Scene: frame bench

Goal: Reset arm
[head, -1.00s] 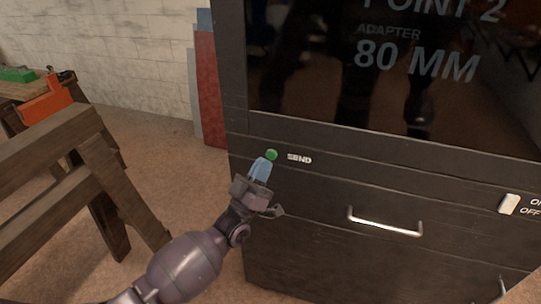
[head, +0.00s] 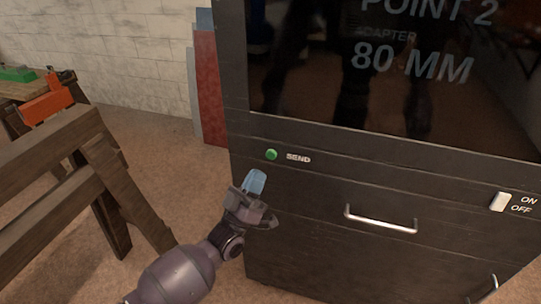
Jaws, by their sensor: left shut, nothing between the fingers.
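My left gripper (head: 255,182) is shut and empty, its light blue fingertips pointing up in front of the dark cabinet's left side. It is below and a little left of the green SEND button (head: 271,155), with a gap between them. The button is on the dark cabinet (head: 300,190), left of its white SEND label. My right gripper is not in the head view.
The cabinet has a glossy screen (head: 400,80) reading "POINT 2" and "80 MM", a metal drawer handle (head: 380,220) and a white ON/OFF switch (head: 500,202). A wooden sawhorse (head: 60,160) stands at left. Floor shows between sawhorse and cabinet.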

